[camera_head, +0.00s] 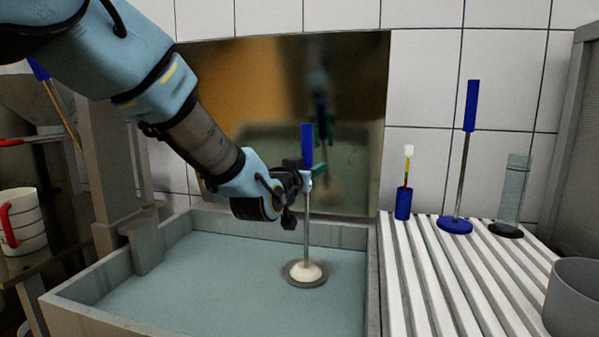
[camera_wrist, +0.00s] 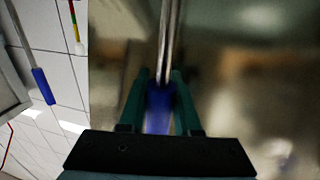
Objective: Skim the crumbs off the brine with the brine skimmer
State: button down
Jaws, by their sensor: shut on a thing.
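The brine skimmer (camera_head: 307,145) has a blue handle, a thin metal rod and a round grey disc at its foot. My gripper (camera_head: 305,182) is shut on it near the lower end of the handle and holds it upright. In the wrist view, the blue handle (camera_wrist: 158,110) lies between the two green fingers of my gripper (camera_wrist: 160,76). A whitish heap (camera_head: 307,271), perhaps crumbs, sits on the disc around the rod. The disc is at or just above the brine (camera_head: 220,285) in the grey basin; I cannot tell which. No loose crumbs show elsewhere on the brine.
Right of the basin (camera_head: 205,221), a slatted white rack (camera_head: 425,290) bears a blue-handled tool with a blue disc (camera_head: 455,226), a small blue holder (camera_head: 403,203), a clear cylinder (camera_head: 512,195) and a grey pot (camera_head: 575,300). A mug (camera_head: 28,225) stands left. A reflective panel (camera_head: 250,100) stands behind.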

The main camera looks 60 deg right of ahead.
jog(key=shift+s+d+r+p, duration=0.1)
jog(key=shift+s+r+p, duration=0.2)
jog(key=shift+r+p, duration=1.25)
jog(key=shift+s+d+r+p, duration=0.1)
jog(key=shift+s+r+p, duration=0.2)
jog(key=shift+r, duration=2.5)
jog(key=shift+s+d+r+p, duration=0.1)
jog(key=shift+s+r+p, duration=0.45)
jog(key=shift+r, duration=1.65)
jog(key=shift+w, duration=0.2)
jog(key=shift+w+a, duration=0.1)
